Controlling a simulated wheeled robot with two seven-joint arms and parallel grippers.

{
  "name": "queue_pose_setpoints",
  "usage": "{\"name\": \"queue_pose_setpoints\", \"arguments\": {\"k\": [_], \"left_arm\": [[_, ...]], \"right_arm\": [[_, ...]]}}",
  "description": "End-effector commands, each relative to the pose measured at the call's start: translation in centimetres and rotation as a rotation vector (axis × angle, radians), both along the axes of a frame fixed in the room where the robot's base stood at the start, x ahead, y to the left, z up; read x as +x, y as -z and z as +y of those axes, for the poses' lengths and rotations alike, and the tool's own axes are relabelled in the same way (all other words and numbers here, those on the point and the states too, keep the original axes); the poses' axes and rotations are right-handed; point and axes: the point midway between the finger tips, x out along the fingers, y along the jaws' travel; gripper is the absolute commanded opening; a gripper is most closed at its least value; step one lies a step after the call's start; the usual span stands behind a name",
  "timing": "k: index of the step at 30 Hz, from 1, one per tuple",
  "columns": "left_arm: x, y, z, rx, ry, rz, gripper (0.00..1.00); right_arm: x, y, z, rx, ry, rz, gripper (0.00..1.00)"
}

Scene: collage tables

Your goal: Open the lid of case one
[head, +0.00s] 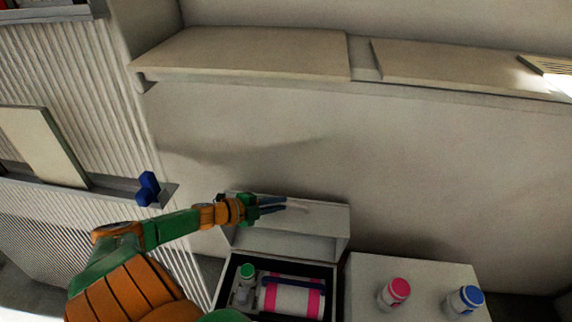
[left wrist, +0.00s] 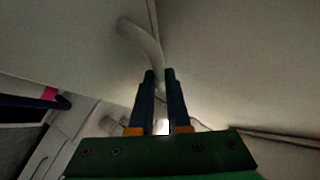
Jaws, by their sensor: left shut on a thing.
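The white case (head: 339,291) stands at the bottom centre of the head view, with its dark inside showing. Its pale lid (head: 285,241) is raised along the far side, so the case is open. My left gripper (head: 286,204) reaches in from the left across the lid. In the left wrist view, the left fingertips (left wrist: 160,76) are closed on a pale curved handle (left wrist: 140,40) that stands out from a pale surface. The fingers partly hide the handle. My right gripper is in neither view.
Inside the case are a green-capped bottle (head: 245,283) and a pink-and-white roll-like item (head: 290,299). To the right, a pink-capped bottle (head: 395,293) and a blue-capped bottle (head: 464,301) stand on a white surface (head: 430,275). A blue object (head: 148,188) sits on a ledge at left.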

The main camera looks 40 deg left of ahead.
Motion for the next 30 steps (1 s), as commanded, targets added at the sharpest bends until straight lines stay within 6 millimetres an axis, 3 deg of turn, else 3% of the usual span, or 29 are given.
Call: {"name": "queue_pose_setpoints", "arguments": {"k": [18,19,22,30], "left_arm": [[0.05,-0.38,0.91,-0.005,0.001,-0.011,0.00],[0.06,-0.39,0.91,-0.006,0.001,-0.011,0.20],[0.03,-0.34,0.90,-0.005,0.001,-0.009,0.44],[-0.06,-0.19,0.90,-0.003,0.001,-0.005,0.44]], "right_arm": [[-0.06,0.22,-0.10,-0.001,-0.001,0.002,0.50],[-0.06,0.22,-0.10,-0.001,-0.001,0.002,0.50],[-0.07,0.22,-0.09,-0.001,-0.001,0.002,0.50],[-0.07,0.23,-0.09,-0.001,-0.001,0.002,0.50]]}}
